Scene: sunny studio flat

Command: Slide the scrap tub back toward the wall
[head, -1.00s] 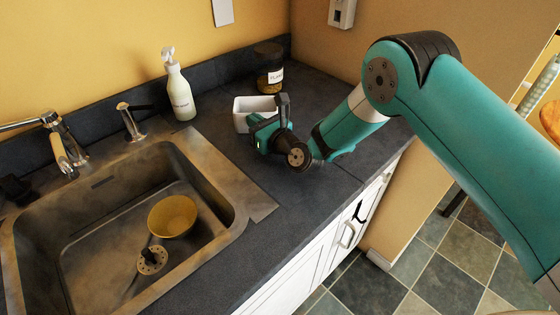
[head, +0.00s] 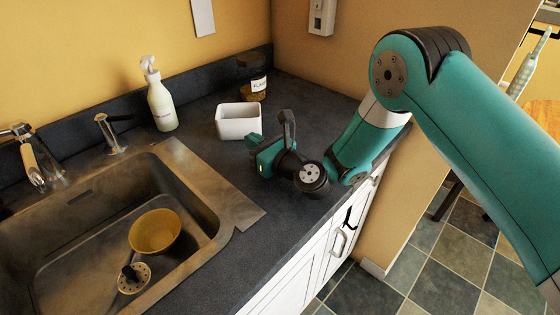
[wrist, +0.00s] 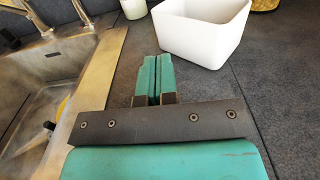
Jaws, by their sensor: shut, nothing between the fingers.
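The scrap tub is a white, open, square-sided tub (head: 238,124) on the dark counter, upright, between the soap bottle and my gripper. In the wrist view the tub (wrist: 200,35) stands just beyond and to the right of my fingertips. My gripper (head: 254,141) is low over the counter on the near right side of the tub, with a small gap between them. In the wrist view its two teal fingers (wrist: 152,62) are pressed together with nothing between them.
A dark-lidded jar (head: 252,82) stands behind the tub near the wall corner. A soap bottle (head: 161,100) is to its left by the backsplash. The sink (head: 80,215), holding a yellow bowl (head: 155,231), lies at the left. The counter's front edge is at the right.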

